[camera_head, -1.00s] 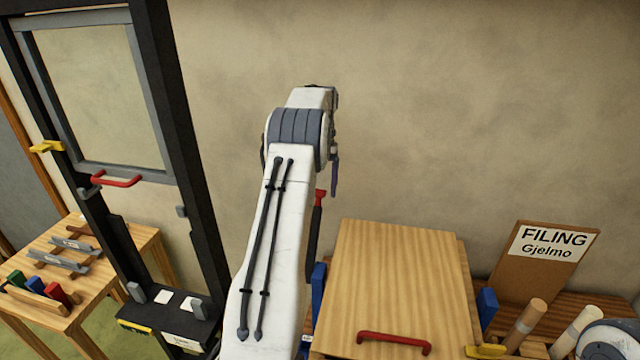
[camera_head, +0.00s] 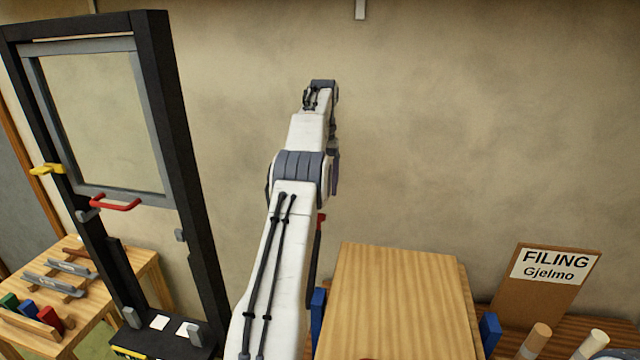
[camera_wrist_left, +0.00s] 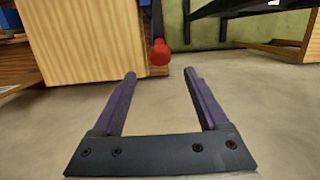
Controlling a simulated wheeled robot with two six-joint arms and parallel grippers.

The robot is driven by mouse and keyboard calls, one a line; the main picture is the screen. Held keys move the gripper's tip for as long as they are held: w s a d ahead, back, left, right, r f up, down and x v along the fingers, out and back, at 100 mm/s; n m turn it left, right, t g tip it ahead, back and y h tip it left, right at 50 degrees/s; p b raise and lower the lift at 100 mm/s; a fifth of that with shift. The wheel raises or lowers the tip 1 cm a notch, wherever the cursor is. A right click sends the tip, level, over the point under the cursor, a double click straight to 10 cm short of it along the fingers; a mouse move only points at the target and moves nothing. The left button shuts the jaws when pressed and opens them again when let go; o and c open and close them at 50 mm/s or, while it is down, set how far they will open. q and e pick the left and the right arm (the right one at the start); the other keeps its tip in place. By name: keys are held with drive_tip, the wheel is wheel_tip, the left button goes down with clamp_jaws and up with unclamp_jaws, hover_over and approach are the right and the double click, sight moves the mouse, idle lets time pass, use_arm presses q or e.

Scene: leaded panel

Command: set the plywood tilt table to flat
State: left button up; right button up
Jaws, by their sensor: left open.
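The plywood tilt table (camera_head: 400,300) is a pale wooden board at the lower middle of the head view, its near part cut off. I cannot tell its slope for sure. A dark lever with a red tip (camera_head: 321,221) stands at its left side. In the left wrist view a red knob (camera_wrist_left: 160,52) on a dark rod is ahead of the fingertips, beside a plywood panel (camera_wrist_left: 90,40). My left gripper (camera_wrist_left: 160,76) is open and empty, apart from the knob. In the head view my arm mostly hides it; one purple finger shows. My right gripper is not in view.
Blue blocks (camera_head: 490,333) flank the board. A "FILING Gjelmo" sign (camera_head: 545,275) and wooden cylinders (camera_head: 535,341) are at right. A black frame (camera_head: 182,150) with a red handle (camera_head: 115,204) and a small table (camera_head: 155,275) stand at left. The wall above the board is clear.

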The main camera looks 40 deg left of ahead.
use_arm(q)
clamp_jaws()
drive_tip(key=w+d+f+t+y+b, duration=0.2)
drive_tip(key=w+d+f+t+b, duration=0.15)
drive_tip(key=d+b, duration=0.5)
drive_tip(key=w+d+f+t+y+b, duration=0.1)
drive_tip(key=w+d+f+t+b, duration=0.4)
drive_tip(key=b, duration=0.6)
drive_tip(key=w+d+f+t+y+b, duration=0.1)
drive_tip(key=d+f+t+y+b, duration=0.15)
drive_tip(key=d+b, duration=0.7)
drive_tip(key=g+p, duration=0.1)
drive_tip(key=p, duration=0.1)
hover_over(402, 254)
drive_tip(key=f, duration=0.6)
drive_tip(key=shift+s, duration=0.25)
drive_tip(key=shift+w+f, duration=0.15)
drive_tip(key=shift+f, duration=2)
